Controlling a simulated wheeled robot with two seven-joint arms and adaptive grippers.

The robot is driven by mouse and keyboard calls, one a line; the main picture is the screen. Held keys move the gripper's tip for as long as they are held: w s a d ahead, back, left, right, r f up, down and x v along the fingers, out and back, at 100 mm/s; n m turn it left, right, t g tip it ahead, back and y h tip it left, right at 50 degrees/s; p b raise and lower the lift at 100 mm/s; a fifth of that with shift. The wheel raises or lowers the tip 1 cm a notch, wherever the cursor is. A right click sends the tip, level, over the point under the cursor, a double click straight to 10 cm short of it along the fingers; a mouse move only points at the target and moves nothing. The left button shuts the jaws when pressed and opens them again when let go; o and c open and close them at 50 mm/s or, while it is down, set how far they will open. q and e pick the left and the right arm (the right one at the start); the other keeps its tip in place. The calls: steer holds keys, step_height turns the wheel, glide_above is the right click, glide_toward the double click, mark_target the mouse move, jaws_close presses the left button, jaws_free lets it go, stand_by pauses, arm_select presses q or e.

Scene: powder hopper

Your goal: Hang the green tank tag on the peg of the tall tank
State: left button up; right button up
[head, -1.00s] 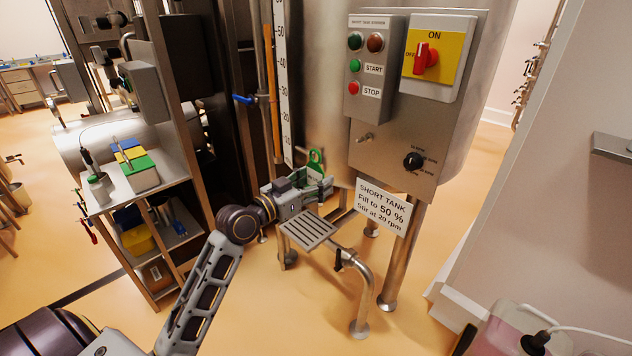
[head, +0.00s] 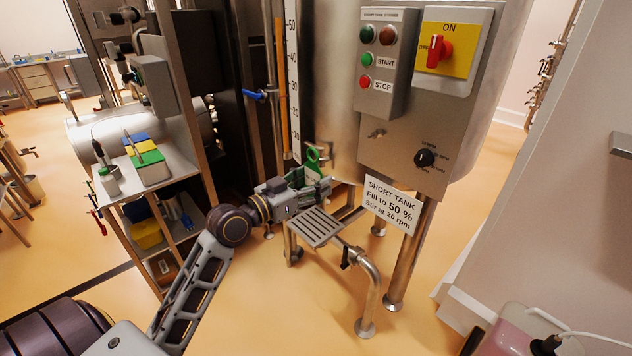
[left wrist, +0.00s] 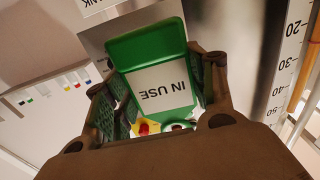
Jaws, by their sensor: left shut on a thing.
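My left gripper (head: 322,187) is shut on the green tank tag (head: 314,155), in front of the lower part of a steel tank (head: 334,100). In the left wrist view the green tag (left wrist: 150,52) sits between the two fingers; its white label reads "IN USE", upside down there. In the head view the tag's ring shows above the fingers, and its lower part is hidden by them. A small metal peg (head: 376,134) sticks out of this tank's panel, to the right of and above the tag, apart from it. The sign (head: 390,205) on this tank reads "SHORT TANK". No tank labelled tall is visible. My right gripper is not in view.
A control box (head: 384,62) and a red switch on a yellow plate (head: 440,50) are on the tank. A grated step (head: 315,227) and a bent pipe (head: 368,275) stand below the gripper. A shelf (head: 140,185) with coloured boxes is at left.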

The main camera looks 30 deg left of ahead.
mark_target(312, 181)
arm_select(q)
steer(key=shift+s+a, duration=0.2)
steer(key=shift+s, duration=0.3)
steer(key=shift+b+v, duration=0.7)
steer(key=shift+v, duration=0.45)
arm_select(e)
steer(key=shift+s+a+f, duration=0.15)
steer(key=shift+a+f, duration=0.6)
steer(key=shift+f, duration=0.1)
arm_select(q)
steer(key=shift+s, duration=0.1)
steer(key=shift+r, duration=0.1)
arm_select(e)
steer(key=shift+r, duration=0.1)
